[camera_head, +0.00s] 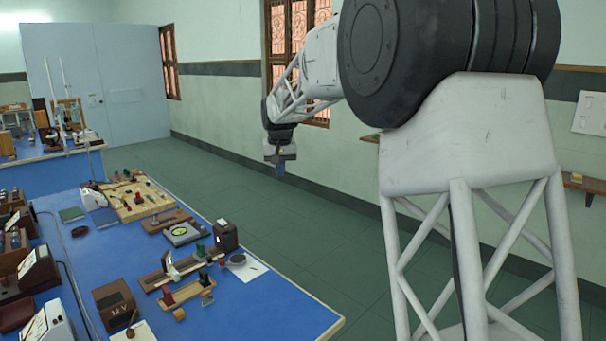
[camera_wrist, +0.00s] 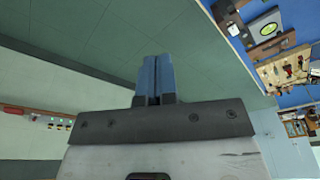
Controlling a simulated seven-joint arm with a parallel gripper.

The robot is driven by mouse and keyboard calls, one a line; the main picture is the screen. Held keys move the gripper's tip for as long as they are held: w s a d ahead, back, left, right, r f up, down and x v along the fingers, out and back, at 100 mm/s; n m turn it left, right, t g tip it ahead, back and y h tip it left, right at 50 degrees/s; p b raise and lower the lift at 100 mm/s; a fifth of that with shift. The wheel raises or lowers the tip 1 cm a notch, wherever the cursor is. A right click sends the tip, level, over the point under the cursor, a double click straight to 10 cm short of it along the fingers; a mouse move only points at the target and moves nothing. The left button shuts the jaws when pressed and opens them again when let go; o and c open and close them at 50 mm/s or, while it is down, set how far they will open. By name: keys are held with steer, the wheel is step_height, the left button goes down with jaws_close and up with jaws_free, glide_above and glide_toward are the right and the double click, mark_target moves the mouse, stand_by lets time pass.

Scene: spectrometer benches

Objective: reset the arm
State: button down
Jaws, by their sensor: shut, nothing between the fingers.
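My arm reaches out over the floor to the right of the blue bench in the head view. My gripper (camera_head: 280,170) hangs at its end, pointing down, small and apart from the bench. In the wrist view the two blue fingers of my gripper (camera_wrist: 157,62) lie side by side, shut, with nothing between them. Green floor shows beyond the fingertips.
The blue bench (camera_head: 270,315) holds wooden optical rails (camera_head: 185,268), a dark box (camera_head: 225,235), a wooden board (camera_head: 135,200) and several instruments. A second bench stands behind it. The green floor (camera_head: 290,225) beside the bench is clear. A wall shelf (camera_head: 585,184) is at the right.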

steer(key=s+d+r, duration=0.1)
steer(key=s+d, duration=0.5)
steer(key=s, duration=0.3)
steer(key=s+d+r+m, duration=0.1)
steer(key=s+d, duration=0.4)
steer(key=s, duration=0.5)
steer(key=s+d+r, duration=0.1)
steer(key=s+d, duration=0.5)
steer(key=s, duration=0.3)
steer(key=s+d+f, duration=0.2)
steer(key=s+f, duration=0.1)
steer(key=s, duration=0.7)
steer(key=s+d+f, duration=0.3)
steer(key=s+f, duration=0.1)
steer(key=s, duration=0.6)
steer(key=s+d+f+m, duration=0.1)
steer(key=s+d+f, duration=0.2)
steer(key=s, duration=0.7)
steer(key=shift+d+f+t+h, duration=0.25)
steer(key=shift+f+t+h, duration=0.05)
steer(key=shift+f, duration=0.3)
steer(key=c, duration=1.8)
jaws_free()
